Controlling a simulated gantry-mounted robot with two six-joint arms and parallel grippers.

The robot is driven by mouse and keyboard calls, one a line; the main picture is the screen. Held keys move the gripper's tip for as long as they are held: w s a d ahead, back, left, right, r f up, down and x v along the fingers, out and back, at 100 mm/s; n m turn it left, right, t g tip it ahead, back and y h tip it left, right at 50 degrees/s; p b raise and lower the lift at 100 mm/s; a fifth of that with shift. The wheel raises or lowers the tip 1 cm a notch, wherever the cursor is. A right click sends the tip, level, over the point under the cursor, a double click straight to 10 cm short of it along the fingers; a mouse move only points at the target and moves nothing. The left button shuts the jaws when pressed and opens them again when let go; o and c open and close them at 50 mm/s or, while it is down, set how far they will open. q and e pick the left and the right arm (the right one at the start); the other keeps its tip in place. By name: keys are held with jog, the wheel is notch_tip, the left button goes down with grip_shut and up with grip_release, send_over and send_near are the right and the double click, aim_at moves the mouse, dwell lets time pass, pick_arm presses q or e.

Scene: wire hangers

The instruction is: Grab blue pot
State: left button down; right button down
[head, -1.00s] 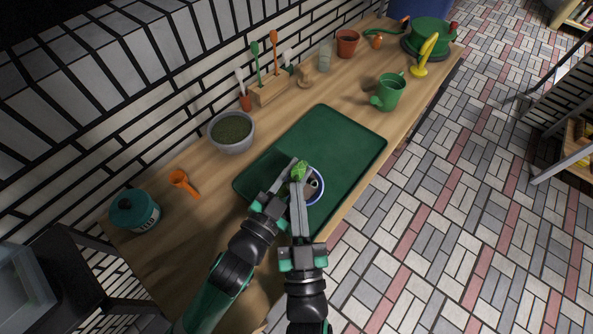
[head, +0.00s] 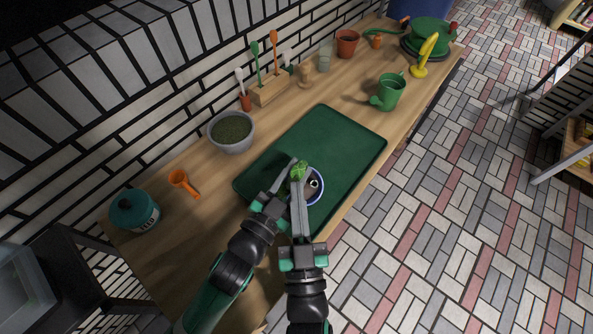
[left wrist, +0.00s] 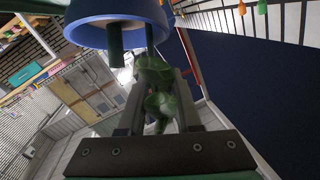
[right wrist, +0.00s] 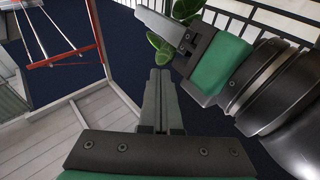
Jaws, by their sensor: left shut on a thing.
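The blue pot (head: 320,192) sits near the front edge of the green tray, partly hidden by my grippers. It has a pale inside and shows at the top of the left wrist view (left wrist: 88,28). A leafy green plant (head: 299,170) is beside the pot's rim. My left gripper (head: 294,166) is shut on the plant, which shows between its fingers in the left wrist view (left wrist: 158,88). My right gripper (right wrist: 160,78) is shut with nothing seen between its fingers. In the head view it lies just in front of the pot's left side, close to the left gripper.
The green tray (head: 345,140) lies on a wooden bench. Behind it are a grey bowl of soil (head: 232,131) and a wooden tool holder (head: 270,93). A green watering can (head: 390,92) stands to the right. An orange scoop (head: 184,183) and teal-lidded jar (head: 135,209) are left.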

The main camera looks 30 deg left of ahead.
jog(key=shift+r, duration=0.35)
jog(key=v, duration=1.2)
